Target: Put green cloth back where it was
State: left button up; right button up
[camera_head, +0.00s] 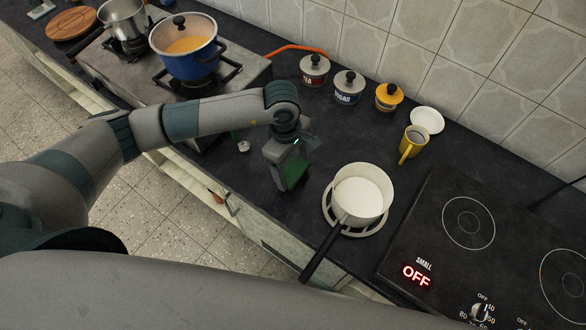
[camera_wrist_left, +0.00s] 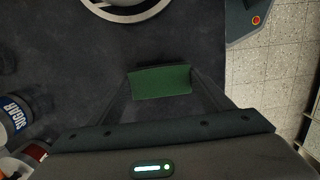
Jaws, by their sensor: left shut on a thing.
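The green cloth (camera_head: 293,173) is held in my left gripper (camera_head: 290,166), over the dark counter between the stove and the white saucepan. In the left wrist view the cloth (camera_wrist_left: 161,81) shows as a flat green piece between the two fingers (camera_wrist_left: 163,88). The gripper is shut on it. I cannot tell whether the cloth touches the counter. My right gripper is not in view.
A white saucepan (camera_head: 360,193) stands on a pale trivet (camera_head: 330,212) just right of the gripper, handle toward the front. Tea, sugar and yellow canisters (camera_head: 388,97), a yellow mug (camera_head: 413,142) and a white saucer (camera_head: 427,120) line the wall. A blue pot (camera_head: 187,62) stands on the stove.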

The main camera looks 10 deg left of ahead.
pick_arm(q)
jog(key=shift+f+p, duration=0.3)
jog(key=shift+f, duration=0.8)
jog(key=shift+f+b, duration=0.2)
jog(key=shift+b, duration=0.15)
jog(key=o, duration=1)
jog(key=shift+r, duration=0.15)
